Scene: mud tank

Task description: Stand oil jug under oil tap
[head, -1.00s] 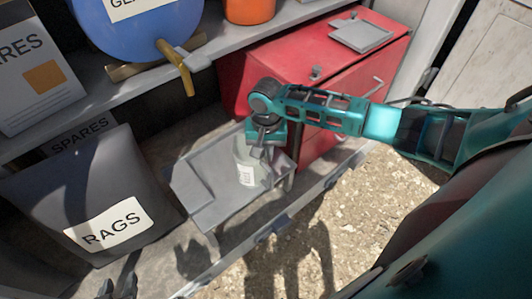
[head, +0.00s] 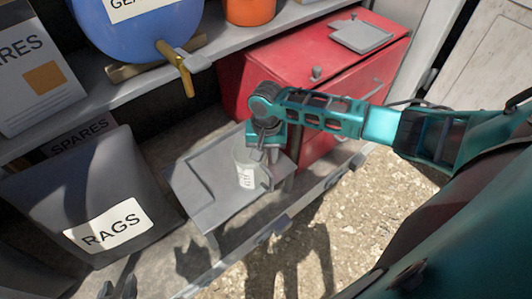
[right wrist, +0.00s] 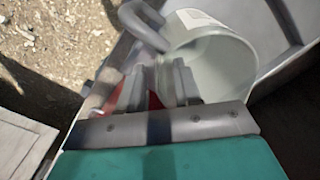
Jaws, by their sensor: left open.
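The pale grey jug (head: 245,168) with a white label is upright at the right part of a grey metal stand (head: 200,190). The brass tap (head: 180,70) sticks out from the blue barrel (head: 135,35), above and left of the jug. My right gripper (head: 262,152) is at the jug's upper right side, partly covering it. In the right wrist view, its fingers (right wrist: 157,85) are apart with a gap between them, and the jug (right wrist: 215,65) and its curved handle (right wrist: 145,25) lie just beyond them. My left gripper (head: 118,288) is open and empty at the bottom left.
A red cabinet (head: 300,70) stands behind my right arm. A grey RAGS bin (head: 90,190) is left of the stand. An orange container (head: 250,10) sits on the upper shelf (head: 115,85). Gravel ground (head: 360,230) lies beyond the front edge.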

